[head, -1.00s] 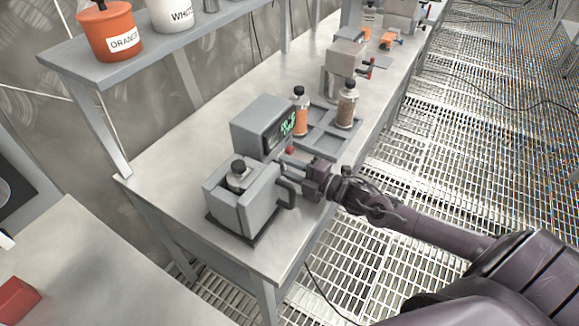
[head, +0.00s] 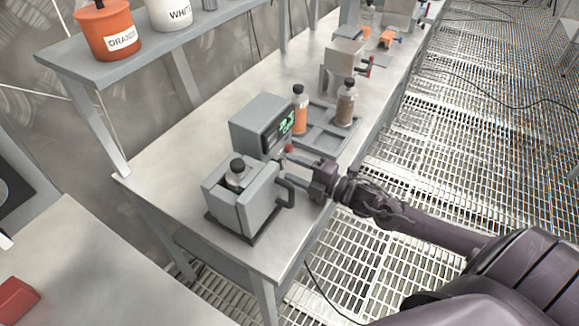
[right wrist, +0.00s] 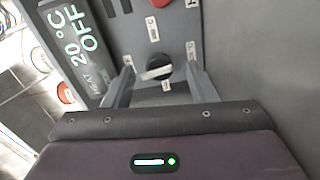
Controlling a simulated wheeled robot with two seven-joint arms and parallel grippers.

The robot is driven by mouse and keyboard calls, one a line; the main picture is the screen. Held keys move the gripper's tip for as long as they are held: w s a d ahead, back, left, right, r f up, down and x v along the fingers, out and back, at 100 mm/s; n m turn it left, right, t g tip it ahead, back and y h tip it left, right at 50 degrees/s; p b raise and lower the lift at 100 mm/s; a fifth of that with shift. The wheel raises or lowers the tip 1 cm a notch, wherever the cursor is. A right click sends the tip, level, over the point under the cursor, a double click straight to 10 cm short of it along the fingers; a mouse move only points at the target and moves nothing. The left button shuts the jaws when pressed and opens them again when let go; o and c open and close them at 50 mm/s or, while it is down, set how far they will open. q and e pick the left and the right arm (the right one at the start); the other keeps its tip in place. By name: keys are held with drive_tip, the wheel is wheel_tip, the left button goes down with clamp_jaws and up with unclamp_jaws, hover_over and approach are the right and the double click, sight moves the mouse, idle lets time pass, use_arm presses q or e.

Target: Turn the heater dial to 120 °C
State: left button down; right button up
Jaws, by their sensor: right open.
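The heater (head: 262,118) is a grey box on the bench with a dark display (head: 281,127) of green text. In the right wrist view the display (right wrist: 80,40) reads 20 °C and OFF. The dial (right wrist: 155,68) is a dark round knob with a pale pointer bar, with small white labels around it. My right gripper (right wrist: 158,78) is open, one finger on each side of the dial; I cannot tell whether they touch it. In the head view my right gripper (head: 293,160) is beside the heater's front, and the dial is hidden. My left gripper is out of view.
A grey block-shaped device with a handle (head: 240,197) stands close in front of the heater, left of my gripper. A grey tray (head: 325,140) with two bottles is just behind. A red button (right wrist: 160,3) sits above the dial. A shelf (head: 150,55) carries pots.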

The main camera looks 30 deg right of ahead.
drive_tip(key=v, duration=0.6)
drive_tip(key=shift+w, duration=0.1)
